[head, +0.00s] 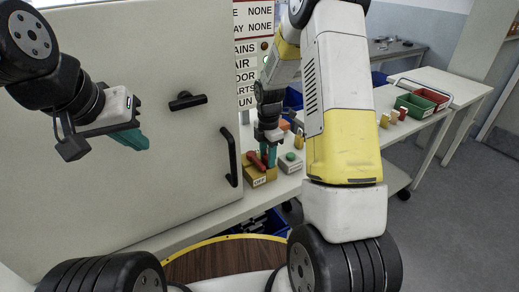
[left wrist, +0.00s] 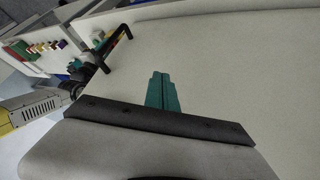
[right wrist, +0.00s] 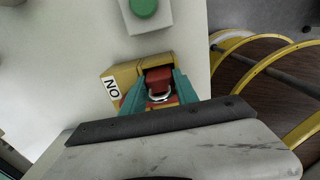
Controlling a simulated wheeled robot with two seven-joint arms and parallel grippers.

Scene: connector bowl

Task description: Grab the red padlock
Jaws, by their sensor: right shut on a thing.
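The red padlock (right wrist: 158,80) shows in the right wrist view, with a silver shackle, between the teal fingertips of my right gripper (right wrist: 159,92). My right gripper is shut on it, at a yellow box (right wrist: 125,74) with a label. In the head view my right gripper (head: 268,157) points down at the yellow box (head: 260,178), and a red part shows beside its fingers. The fingers partly hide the padlock. My left gripper (head: 138,139) is shut and empty in front of the large pale panel; its fingers lie together in the left wrist view (left wrist: 161,92).
A grey box with a green button (head: 290,157) stands right beside the yellow box. The pale panel (head: 130,190) with a black handle (head: 229,160) fills the left. Green (head: 415,104) and red (head: 434,92) bins stand on the bench farther right.

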